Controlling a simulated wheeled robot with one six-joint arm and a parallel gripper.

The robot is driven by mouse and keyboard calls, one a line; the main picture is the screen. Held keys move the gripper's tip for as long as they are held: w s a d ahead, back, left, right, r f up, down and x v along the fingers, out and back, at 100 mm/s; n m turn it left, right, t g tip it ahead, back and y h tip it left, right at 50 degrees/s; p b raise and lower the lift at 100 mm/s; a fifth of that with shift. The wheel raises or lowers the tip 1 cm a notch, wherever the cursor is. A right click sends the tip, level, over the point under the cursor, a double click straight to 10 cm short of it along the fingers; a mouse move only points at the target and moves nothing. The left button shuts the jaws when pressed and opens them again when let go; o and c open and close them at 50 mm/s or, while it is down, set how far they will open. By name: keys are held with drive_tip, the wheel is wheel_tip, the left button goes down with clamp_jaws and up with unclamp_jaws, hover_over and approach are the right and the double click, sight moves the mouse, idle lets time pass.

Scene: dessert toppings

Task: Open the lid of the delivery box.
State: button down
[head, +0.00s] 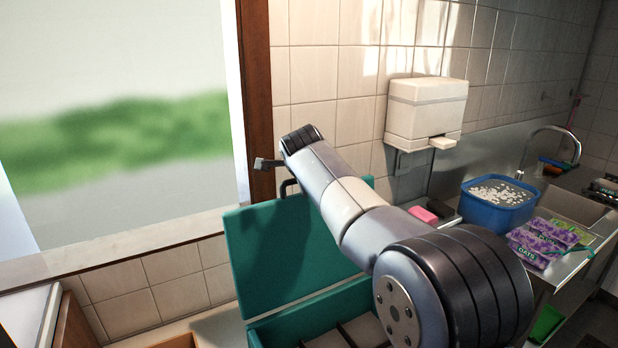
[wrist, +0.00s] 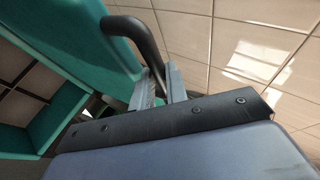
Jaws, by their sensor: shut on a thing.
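The teal delivery box (head: 262,331) stands low in the middle of the head view. Its teal lid (head: 280,245) is raised and stands steeply up at the back, so part of the divided inside shows. My arm hides the lid's right side and part of the box. A dark curved handle (wrist: 143,36) on the lid shows in the wrist view, with the lid (wrist: 70,35) to its left. My gripper (wrist: 160,78) is shut on this handle, one finger on each side.
A window with a wooden frame (head: 256,90) is at the left, close to my gripper. A white dispenser (head: 425,112) hangs on the tiled wall. A blue tub (head: 497,213), purple oats packets (head: 540,243) and a pink block (head: 423,214) lie on the right counter.

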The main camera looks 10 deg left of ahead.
drive_tip(key=shift+w+r, duration=0.1)
drive_tip(key=shift+r, duration=0.45)
drive_tip(key=c, duration=1.6)
unclamp_jaws()
drive_tip(key=shift+c, duration=0.2)
drive_tip(key=shift+o, duration=1.2)
drive_tip(key=shift+f, duration=0.2)
drive_tip(key=b+v, duration=0.2)
drive_tip(key=v, duration=0.9)
drive_tip(key=shift+b, duration=0.35)
drive_tip(key=shift+w+f, duration=0.1)
